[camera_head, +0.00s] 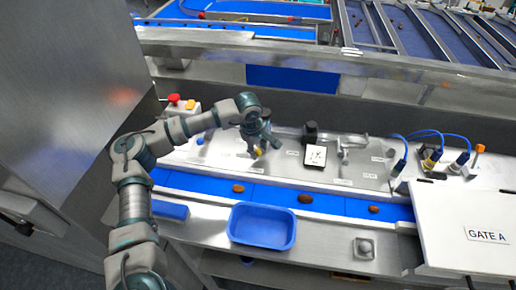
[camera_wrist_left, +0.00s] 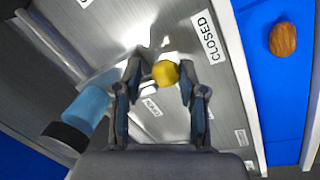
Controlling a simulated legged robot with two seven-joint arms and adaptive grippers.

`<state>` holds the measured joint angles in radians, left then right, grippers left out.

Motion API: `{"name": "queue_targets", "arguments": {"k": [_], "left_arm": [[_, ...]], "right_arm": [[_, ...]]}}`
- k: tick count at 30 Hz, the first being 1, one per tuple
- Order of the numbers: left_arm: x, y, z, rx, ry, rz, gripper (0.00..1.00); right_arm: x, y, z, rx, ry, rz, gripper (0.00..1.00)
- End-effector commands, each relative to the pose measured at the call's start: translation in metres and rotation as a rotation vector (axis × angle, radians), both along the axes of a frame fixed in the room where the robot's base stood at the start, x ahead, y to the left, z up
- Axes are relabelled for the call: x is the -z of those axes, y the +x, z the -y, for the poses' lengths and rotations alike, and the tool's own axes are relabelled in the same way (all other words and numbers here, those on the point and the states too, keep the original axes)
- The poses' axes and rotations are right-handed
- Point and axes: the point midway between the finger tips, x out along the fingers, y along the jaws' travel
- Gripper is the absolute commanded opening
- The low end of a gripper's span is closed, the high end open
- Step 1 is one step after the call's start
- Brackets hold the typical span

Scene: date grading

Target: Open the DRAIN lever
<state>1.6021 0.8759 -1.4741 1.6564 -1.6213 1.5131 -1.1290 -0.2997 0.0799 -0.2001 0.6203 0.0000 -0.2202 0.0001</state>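A small yellow ball knob (camera_wrist_left: 166,73) shows between the fingertips of my left gripper (camera_wrist_left: 162,78) in the left wrist view. The fingers are apart on either side of it, and I see no clear grip. A CLOSED label (camera_wrist_left: 207,37) is on the steel panel to the right of the knob. In the head view the left gripper (camera_head: 262,146) points down at the panel, with the yellow knob (camera_head: 258,152) at its fingers. The lever's stem is mostly hidden. No DRAIN label is readable. My right gripper is not in view.
A blue cylinder with a black end (camera_wrist_left: 87,108) is left of the fingers. A blue belt (camera_head: 275,196) carries brown dates, with a blue tray (camera_head: 262,240) in front. A black-framed display (camera_head: 315,156) and a metal fitting (camera_head: 344,152) stand to the right. A GATE A cover (camera_head: 465,215) is at far right.

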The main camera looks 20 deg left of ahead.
Motion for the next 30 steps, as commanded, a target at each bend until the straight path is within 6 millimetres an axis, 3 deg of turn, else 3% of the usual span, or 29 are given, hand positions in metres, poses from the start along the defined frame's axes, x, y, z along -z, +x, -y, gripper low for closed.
{"name": "queue_targets", "arguments": {"k": [17,30], "left_arm": [[0.001,0.002,-0.004,-0.034,0.004,0.001,0.02],[0.002,0.008,0.009,-0.318,0.003,0.004,0.02]], "right_arm": [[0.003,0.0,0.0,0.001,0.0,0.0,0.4],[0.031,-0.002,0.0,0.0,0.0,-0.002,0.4]]}}
